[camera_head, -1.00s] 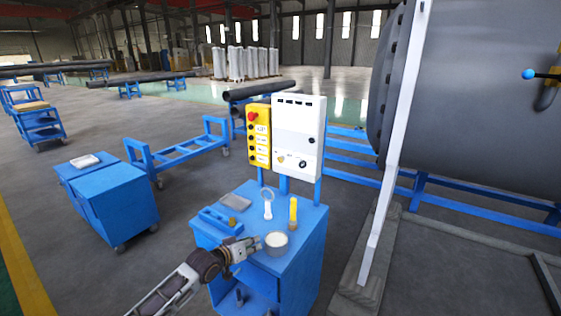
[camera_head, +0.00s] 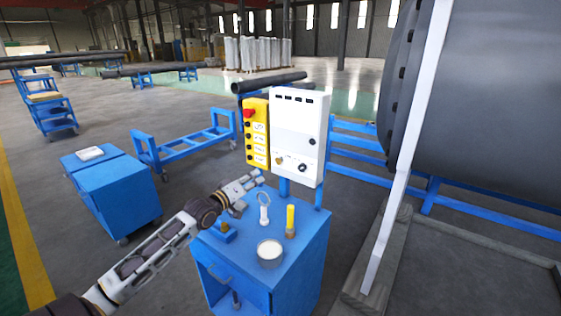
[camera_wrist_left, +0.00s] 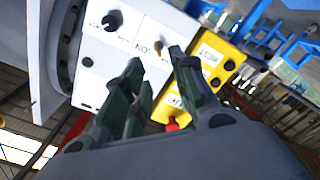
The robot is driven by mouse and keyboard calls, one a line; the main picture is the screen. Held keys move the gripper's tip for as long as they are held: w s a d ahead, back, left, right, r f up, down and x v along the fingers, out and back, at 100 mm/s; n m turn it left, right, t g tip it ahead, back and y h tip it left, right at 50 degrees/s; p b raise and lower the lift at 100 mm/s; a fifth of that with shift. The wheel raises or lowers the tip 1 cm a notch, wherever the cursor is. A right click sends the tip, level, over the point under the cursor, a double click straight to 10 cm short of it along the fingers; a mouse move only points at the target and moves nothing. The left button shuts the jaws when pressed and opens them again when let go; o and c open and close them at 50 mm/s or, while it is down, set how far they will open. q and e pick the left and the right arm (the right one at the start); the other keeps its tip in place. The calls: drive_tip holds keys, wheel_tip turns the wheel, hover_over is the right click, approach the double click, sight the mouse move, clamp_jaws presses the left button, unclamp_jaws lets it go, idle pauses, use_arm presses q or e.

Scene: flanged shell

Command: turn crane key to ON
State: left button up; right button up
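A white control box (camera_head: 300,120) stands on posts behind the blue cabinet. Low on its face are a small brass key (camera_head: 280,161) and a black knob (camera_head: 302,167). In the left wrist view the brass key (camera_wrist_left: 158,47) sits beside a label that seems to read ON; its exact setting is too small to tell. My left gripper (camera_head: 260,178) is in front of and below the boxes, apart from the key. In the left wrist view its fingers (camera_wrist_left: 156,65) are spread and empty, pointing toward the panel. My right gripper is not in view.
A yellow button box (camera_head: 256,135) with a red button adjoins the white box on the left. On the blue cabinet (camera_head: 300,250) stand a tin (camera_head: 270,253), a yellow-handled tool (camera_head: 290,221) and a ring-topped item (camera_head: 264,208). A white slanted post (camera_head: 405,150) stands at right.

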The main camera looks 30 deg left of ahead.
use_arm(q)
approach(279, 161)
drive_tip(key=shift+w+a, duration=0.15)
drive_tip(key=shift+a, duration=0.15)
drive_tip(key=w+p, duration=0.1)
drive_tip(key=w, duration=0.7)
drive_tip(key=shift+d, duration=0.35)
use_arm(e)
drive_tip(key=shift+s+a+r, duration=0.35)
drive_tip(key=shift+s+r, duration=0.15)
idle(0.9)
